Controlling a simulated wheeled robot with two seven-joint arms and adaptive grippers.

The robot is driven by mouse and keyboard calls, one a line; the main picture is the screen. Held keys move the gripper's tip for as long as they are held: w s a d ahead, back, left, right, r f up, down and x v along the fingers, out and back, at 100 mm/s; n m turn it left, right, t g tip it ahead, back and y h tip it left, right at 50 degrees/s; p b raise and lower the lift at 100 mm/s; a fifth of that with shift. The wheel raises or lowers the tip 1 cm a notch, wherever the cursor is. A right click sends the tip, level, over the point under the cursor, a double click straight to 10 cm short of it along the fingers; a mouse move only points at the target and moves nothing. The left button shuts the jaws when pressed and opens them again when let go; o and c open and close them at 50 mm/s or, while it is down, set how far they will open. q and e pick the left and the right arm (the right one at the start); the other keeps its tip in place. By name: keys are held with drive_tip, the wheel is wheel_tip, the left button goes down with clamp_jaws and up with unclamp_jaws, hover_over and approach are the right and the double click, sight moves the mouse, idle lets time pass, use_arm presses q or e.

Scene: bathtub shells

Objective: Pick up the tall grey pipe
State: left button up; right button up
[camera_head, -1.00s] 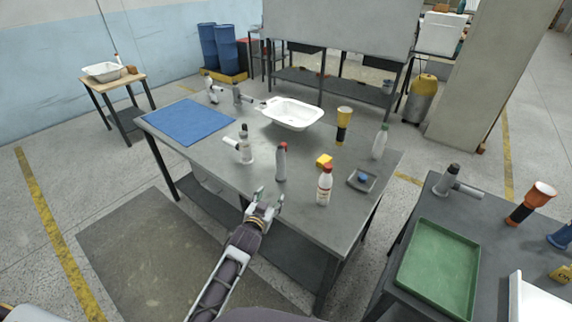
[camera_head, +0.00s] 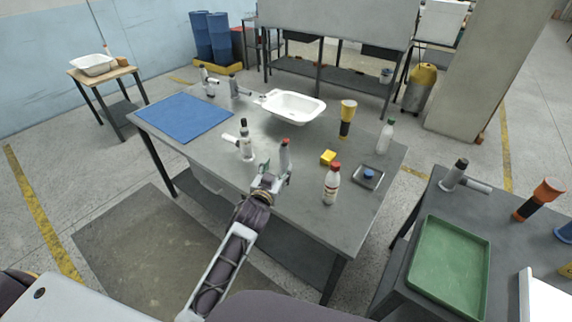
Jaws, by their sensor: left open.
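The tall grey pipe (camera_head: 285,153), an upright grey cylinder with a reddish top, stands near the front edge of the metal table (camera_head: 225,165). My left gripper (camera_head: 277,173) is open just in front of it, with its fingers pointing toward it. The gripper overlaps the lower part of the pipe in the picture, so I cannot tell whether they touch. The pipe's base is hidden. My right gripper is not in view.
A white basin (camera_head: 293,107) and blue mat (camera_head: 184,118) lie farther back.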

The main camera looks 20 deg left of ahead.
sight(283, 156)
use_arm(q)
drive_tip(key=shift+a+f+n, duration=0.2)
drive_tip(key=shift+f+n, duration=0.05)
drive_tip(key=shift+n, duration=0.05)
drive_tip(key=shift+a+f+n+y, duration=0.15)
drive_tip(key=shift+n+y, duration=0.15)
drive_tip(key=shift+n, duration=0.2)
drive_tip(key=shift+w+a+f, duration=0.1)
drive_tip(key=shift+w+f, duration=0.1)
drive_tip(key=shift+w, duration=0.8)
drive_tip(key=shift+w+d+f, duration=0.1)
drive_tip(key=shift+w+f, duration=0.1)
drive_tip(key=shift+w, duration=0.75)
drive_tip(key=shift+w+a+f, duration=0.1)
drive_tip(key=shift+w+f, duration=0.1)
drive_tip(key=shift+w, duration=0.8)
drive_tip(key=shift+w+f, duration=0.25)
drive_tip(key=shift+w, duration=0.95)
drive_tip(key=shift+w, duration=0.15)
drive_tip(key=shift+w+a+f+p, duration=0.1)
drive_tip(key=shift+w+f+p, duration=0.2)
drive_tip(key=shift+w, duration=0.75)
drive_tip(key=shift+w+a+f+p, duration=0.1)
drive_tip(key=shift+w+f, duration=0.25)
drive_tip(key=shift+w, duration=0.65)
drive_tip(key=shift+w+f, duration=0.1)
drive_tip(key=shift+w, duration=0.2)
